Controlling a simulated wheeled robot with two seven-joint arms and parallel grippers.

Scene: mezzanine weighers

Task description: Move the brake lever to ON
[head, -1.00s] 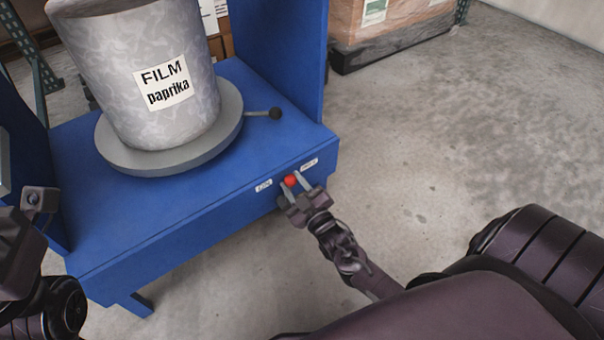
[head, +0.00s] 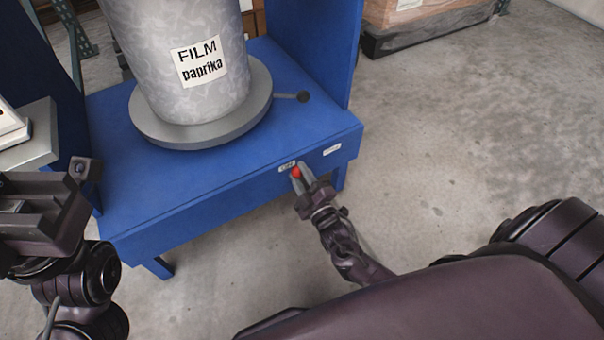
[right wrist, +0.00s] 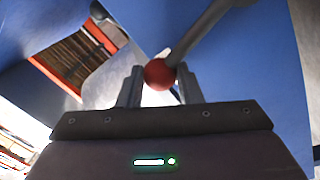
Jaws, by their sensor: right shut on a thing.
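The brake lever ends in a red ball knob (head: 296,172) at the front face of the blue stand (head: 190,205). My right gripper (head: 300,174) is shut on this knob. In the right wrist view the red knob (right wrist: 159,74) sits between the two fingers, and the grey lever rod (right wrist: 205,35) runs up and right from it. Two small white labels are on the front face: a left label (head: 287,166), close to the knob, and a right label (head: 332,150), farther off. Their print is too small to read. My left gripper (head: 45,215) is at the left edge, its fingers unclear.
A grey drum (head: 155,65) labelled "FILM paprika" stands on a round grey plate (head: 180,140) on the stand. A rod with a black ball (head: 303,96) sticks out from the plate. A grey-white device (head: 25,150) is at far left.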

